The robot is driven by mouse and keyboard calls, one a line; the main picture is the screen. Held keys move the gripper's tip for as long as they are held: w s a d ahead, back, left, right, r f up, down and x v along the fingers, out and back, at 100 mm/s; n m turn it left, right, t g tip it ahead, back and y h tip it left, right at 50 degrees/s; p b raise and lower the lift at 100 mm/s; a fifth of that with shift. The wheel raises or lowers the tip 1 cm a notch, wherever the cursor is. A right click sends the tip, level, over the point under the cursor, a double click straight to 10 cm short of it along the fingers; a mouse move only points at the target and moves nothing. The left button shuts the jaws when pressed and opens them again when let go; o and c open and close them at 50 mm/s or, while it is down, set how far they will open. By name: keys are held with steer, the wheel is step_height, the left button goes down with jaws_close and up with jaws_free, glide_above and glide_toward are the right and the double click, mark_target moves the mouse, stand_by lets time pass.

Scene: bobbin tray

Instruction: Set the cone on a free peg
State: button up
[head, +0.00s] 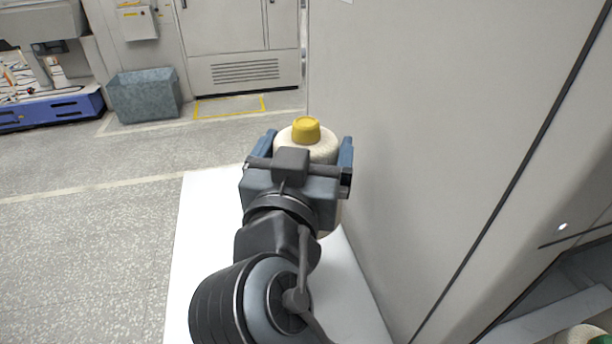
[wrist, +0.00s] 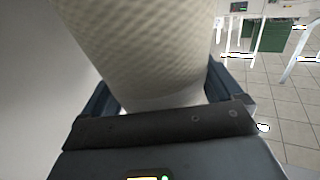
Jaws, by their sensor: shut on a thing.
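The cone is a cream thread cone (head: 318,150) with a yellow top (head: 306,128), and it appears roughly upright. My gripper (head: 304,150) is shut on it, with one blue finger on each side. In the wrist view the cone (wrist: 145,45) fills the upper middle, between the two fingers of my gripper (wrist: 158,98). The cone's lower part is mostly hidden behind my gripper and arm in the head view. No free peg can be made out in either view.
A white flat surface (head: 200,215) lies below my arm. A large grey panel (head: 430,130) stands close on the right. A blue-grey bin (head: 145,97) and a cabinet (head: 240,40) are at the back. Open floor (head: 80,235) lies to the left.

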steer(key=shift+r, duration=0.85)
step_height(320, 180, up, 20)
steer(key=p, duration=1.2)
steer(key=shift+p, duration=0.35)
